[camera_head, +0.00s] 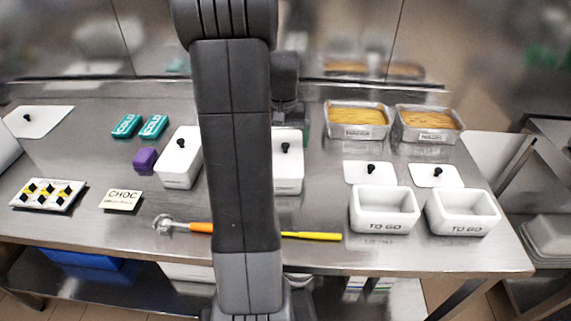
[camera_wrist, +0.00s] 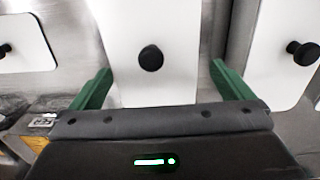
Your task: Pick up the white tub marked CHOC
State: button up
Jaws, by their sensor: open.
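No tub marking CHOC can be read in either view. In the head view, a white lidded tub (camera_head: 179,166) with a black knob stands left of my arm. Another lidded tub (camera_head: 289,176) stands just right of it, partly hidden. A card reading CHOC (camera_head: 122,199) lies at the front left. In the wrist view, my gripper (camera_wrist: 162,82) is open, its green fingers on either side of a white lid (camera_wrist: 128,30) with a black knob. I cannot tell whether the fingers are level with the tub below.
In the wrist view, another white lidded thing (camera_wrist: 275,75) is close to the right finger. Teal COLD packs (camera_head: 126,126), a purple block (camera_head: 145,159), an orange-handled scoop (camera_head: 200,227), TO GO tubs (camera_head: 385,226) and yellow-filled pans (camera_head: 357,132) share the steel table (camera_head: 80,235).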

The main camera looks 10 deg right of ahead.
aim_at(286, 153)
jog(key=shift+s+d+f, duration=0.1)
jog(key=shift+d+f, duration=0.05)
jog(key=shift+f, duration=1.2)
jog(key=shift+s+d+f, duration=0.1)
jog(key=shift+d+f, duration=0.05)
jog(key=shift+f, duration=1.15)
jog(key=shift+w, duration=0.1)
jog(key=c, duration=1.3)
